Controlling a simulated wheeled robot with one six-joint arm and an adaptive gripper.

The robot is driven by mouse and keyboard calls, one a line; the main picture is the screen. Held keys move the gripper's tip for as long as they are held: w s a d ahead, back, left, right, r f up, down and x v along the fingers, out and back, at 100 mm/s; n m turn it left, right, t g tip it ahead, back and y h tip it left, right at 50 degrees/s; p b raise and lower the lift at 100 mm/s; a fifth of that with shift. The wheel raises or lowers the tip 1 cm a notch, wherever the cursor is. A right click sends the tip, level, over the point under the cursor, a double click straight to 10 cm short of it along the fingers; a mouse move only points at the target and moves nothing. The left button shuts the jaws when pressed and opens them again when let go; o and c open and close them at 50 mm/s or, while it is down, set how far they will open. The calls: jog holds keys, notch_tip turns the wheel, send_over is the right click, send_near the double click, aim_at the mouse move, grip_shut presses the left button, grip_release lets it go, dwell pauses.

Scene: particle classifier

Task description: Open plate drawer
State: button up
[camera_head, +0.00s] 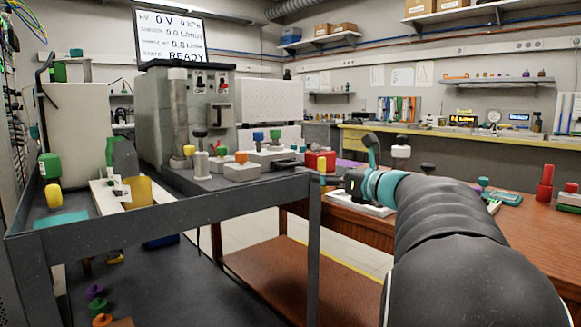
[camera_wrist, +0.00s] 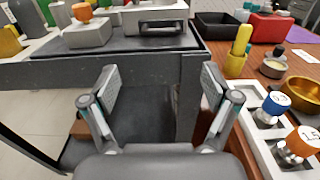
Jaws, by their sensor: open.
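My gripper (camera_wrist: 158,88) is open in the wrist view, with its two fingers spread wide and nothing between them. It points toward the grey cart's front rail. In the head view my gripper (camera_head: 362,168) is partly hidden by its own wrist, right of the cart. A tall grey machine (camera_head: 158,110) stands on the cart. I cannot tell for sure which part is the plate drawer.
The cart's dark rail (camera_head: 180,202) runs across the front. A wooden bench (camera_head: 520,215) on the right carries a white rack with blue (camera_wrist: 277,102) and orange (camera_wrist: 303,139) knobs, a yellow bottle (camera_wrist: 238,50) and a brass bowl (camera_wrist: 300,92). Open floor shows between cart and bench.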

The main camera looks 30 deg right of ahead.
aim_at(294, 165)
jog(key=x, duration=1.3)
jog(key=shift+w, duration=0.25)
